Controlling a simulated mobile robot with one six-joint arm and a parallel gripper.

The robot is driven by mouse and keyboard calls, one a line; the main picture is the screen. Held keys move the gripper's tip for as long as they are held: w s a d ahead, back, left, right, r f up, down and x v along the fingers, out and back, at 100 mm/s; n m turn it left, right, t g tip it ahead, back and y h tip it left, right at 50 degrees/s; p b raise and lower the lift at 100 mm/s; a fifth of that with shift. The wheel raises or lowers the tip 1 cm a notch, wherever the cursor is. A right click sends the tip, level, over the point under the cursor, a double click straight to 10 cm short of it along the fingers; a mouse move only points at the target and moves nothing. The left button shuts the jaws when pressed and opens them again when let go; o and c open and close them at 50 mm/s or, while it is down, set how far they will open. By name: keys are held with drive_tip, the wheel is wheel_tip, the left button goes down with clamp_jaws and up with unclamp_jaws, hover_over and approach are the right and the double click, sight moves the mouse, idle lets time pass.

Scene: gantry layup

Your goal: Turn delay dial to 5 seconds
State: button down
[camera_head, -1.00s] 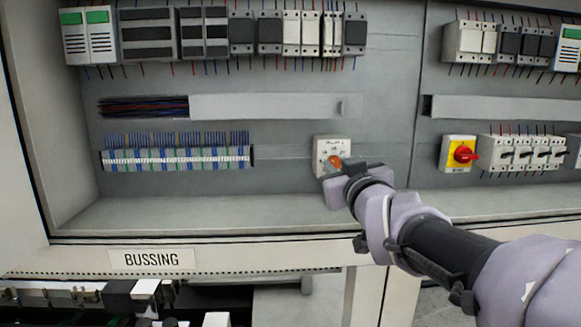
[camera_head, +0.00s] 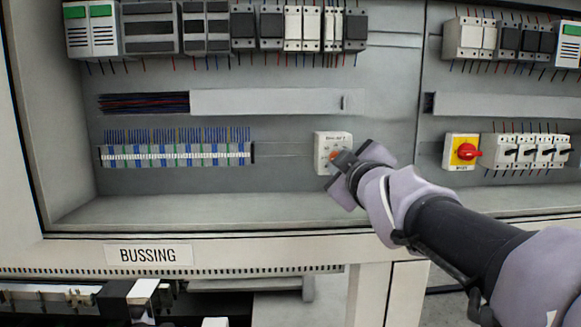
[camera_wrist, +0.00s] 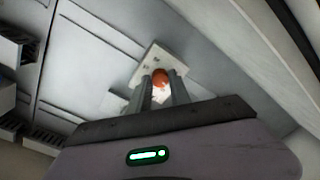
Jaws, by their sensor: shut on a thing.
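The delay dial is an orange-red knob (camera_wrist: 160,77) on a small white box (camera_head: 325,144) mounted on the grey back panel. In the head view my gripper (camera_head: 342,158) reaches the box from the right and covers most of the knob. In the wrist view my gripper (camera_wrist: 161,88) has its two fingers on either side of the knob, shut on it. The box face also shows in the wrist view (camera_wrist: 152,57). Its scale marks are too small to read, and the dial's setting cannot be told.
A red rotary switch on a yellow plate (camera_head: 462,152) and several breakers (camera_head: 530,151) sit to the right. A terminal strip (camera_head: 180,155) is on the left. A cabinet ledge (camera_head: 230,212) runs below, above the BUSSING label (camera_head: 149,255). Panel around the box is bare.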

drive_tip(key=shift+n, duration=0.6)
drive_tip(key=c, duration=1.2)
unclamp_jaws()
drive_tip(key=shift+s, duration=0.1)
